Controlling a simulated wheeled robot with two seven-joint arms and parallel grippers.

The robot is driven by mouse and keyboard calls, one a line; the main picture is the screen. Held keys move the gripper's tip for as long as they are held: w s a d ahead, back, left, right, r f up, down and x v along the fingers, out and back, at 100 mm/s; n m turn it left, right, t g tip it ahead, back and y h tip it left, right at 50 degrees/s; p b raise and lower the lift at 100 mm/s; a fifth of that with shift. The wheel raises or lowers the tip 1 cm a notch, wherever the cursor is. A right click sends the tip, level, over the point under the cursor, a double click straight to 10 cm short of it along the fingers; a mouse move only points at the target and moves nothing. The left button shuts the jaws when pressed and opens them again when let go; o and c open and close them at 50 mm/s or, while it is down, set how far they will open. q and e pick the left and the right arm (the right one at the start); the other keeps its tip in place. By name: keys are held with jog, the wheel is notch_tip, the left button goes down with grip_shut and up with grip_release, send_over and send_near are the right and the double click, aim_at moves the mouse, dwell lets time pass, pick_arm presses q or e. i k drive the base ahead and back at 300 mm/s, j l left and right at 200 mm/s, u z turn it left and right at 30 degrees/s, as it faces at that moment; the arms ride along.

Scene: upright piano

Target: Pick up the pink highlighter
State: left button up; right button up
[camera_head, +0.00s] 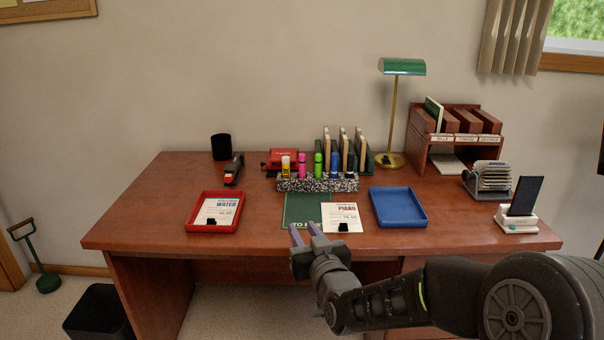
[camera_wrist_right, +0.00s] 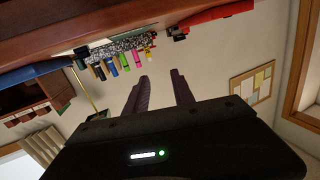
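The pink highlighter (camera_head: 302,162) stands upright in a speckled black-and-white holder (camera_head: 290,185) on the desk, between a yellow and a green highlighter. It also shows, upside down, in the right wrist view (camera_wrist_right: 137,59). Its lower part is hidden by the holder. My right gripper (camera_head: 304,229) is in front of the holder, near the desk's front edge, with its fingers pointing toward the back. In the right wrist view my right gripper's fingers (camera_wrist_right: 159,77) are apart with nothing between them. My left gripper is not in view.
A red tray (camera_head: 188,226) and a blue tray (camera_head: 420,221) flank the holder. A green folder (camera_head: 296,205) and a white paper (camera_head: 330,216) lie before it. A red-and-black stapler (camera_head: 234,168), upright files (camera_head: 343,148) and a lamp (camera_head: 402,67) stand nearby.

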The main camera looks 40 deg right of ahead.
aim_at(301, 157)
jog(key=i+l, duration=0.8)
jog(key=l, duration=0.15)
